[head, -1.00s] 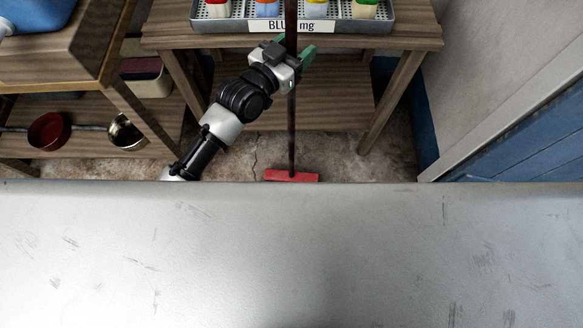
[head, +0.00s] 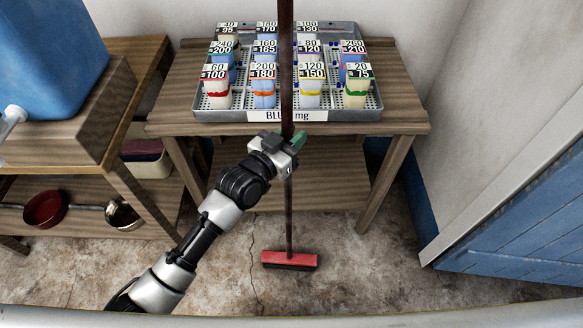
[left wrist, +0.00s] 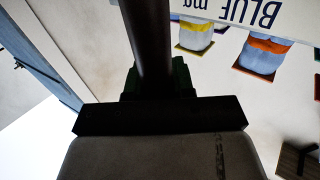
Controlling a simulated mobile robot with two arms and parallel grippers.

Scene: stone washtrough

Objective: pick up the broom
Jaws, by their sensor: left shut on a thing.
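The broom (head: 288,215) stands upright in the head view, with a long dark brown handle and a red head (head: 289,259) with dark bristles low over the floor. I cannot tell whether the bristles touch the floor. My left gripper (head: 291,141) is shut on the handle, at about the height of the table's front edge. In the left wrist view the dark handle (left wrist: 147,40) runs up from between the jaws, which are mostly in shadow. My right gripper is not in view.
A wooden table (head: 400,121) behind the broom bears a metal tray (head: 371,112) of several labelled containers. At left a wooden shelf unit (head: 60,149) holds a blue container (head: 50,55) and a red pan (head: 45,208). A blue door (head: 530,225) is at right. Floor around the broom is clear.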

